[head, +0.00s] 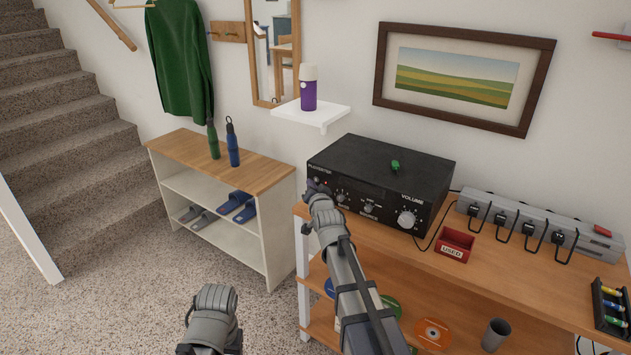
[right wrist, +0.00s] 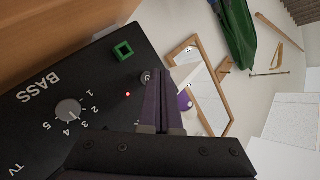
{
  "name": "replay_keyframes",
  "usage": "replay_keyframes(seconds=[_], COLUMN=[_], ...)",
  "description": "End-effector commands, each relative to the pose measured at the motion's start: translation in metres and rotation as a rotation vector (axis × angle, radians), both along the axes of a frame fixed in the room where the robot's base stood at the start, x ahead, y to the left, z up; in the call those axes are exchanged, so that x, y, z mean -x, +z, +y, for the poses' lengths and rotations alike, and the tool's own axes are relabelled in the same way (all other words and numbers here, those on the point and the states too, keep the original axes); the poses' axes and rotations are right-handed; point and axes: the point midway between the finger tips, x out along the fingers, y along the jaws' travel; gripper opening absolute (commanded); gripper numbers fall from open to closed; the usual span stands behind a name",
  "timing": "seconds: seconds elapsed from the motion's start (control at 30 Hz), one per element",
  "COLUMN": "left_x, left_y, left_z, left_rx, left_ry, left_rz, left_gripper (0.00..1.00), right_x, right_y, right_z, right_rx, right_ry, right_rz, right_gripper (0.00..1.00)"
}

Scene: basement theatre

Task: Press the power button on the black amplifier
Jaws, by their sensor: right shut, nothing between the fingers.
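The black amplifier (head: 380,165) stands on the wooden bench, its front panel facing me. My right gripper (head: 318,186) is shut and empty at the left end of that panel, covering part of it. In the right wrist view, the closed fingers (right wrist: 170,74) end beside a small round silver fitting (right wrist: 146,77). A red light (right wrist: 127,94) glows near it. A green-edged square (right wrist: 122,50) with a dark middle sits farther along the panel. I cannot tell which is the power button, or whether the fingertips touch anything. My left gripper does not show.
A red box (head: 455,245) marked USED and a grey power strip (head: 540,225) with several plugs lie right of the amplifier. A small green object (head: 395,165) sits on its top. A white shelf (head: 325,112) holds a purple flask. A shoe rack (head: 270,180) stands left.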

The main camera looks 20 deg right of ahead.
Motion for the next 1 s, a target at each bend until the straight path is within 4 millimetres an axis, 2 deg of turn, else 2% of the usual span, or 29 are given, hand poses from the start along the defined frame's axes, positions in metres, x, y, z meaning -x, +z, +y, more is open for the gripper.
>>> replay_keyframes(seconds=[0.2,1.0], left_x=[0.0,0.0], left_y=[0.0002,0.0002], left_z=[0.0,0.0], left_rx=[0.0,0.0], left_ry=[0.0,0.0], left_rz=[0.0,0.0], left_gripper=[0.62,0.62], right_x=[-0.0044,-0.0065], right_y=[0.0002,0.0001], right_z=[-0.0057,-0.0085], right_rx=[-0.001,-0.001], right_ry=[-0.001,0.0], right_rz=[0.0,0.0], right_gripper=[0.0,0.0])
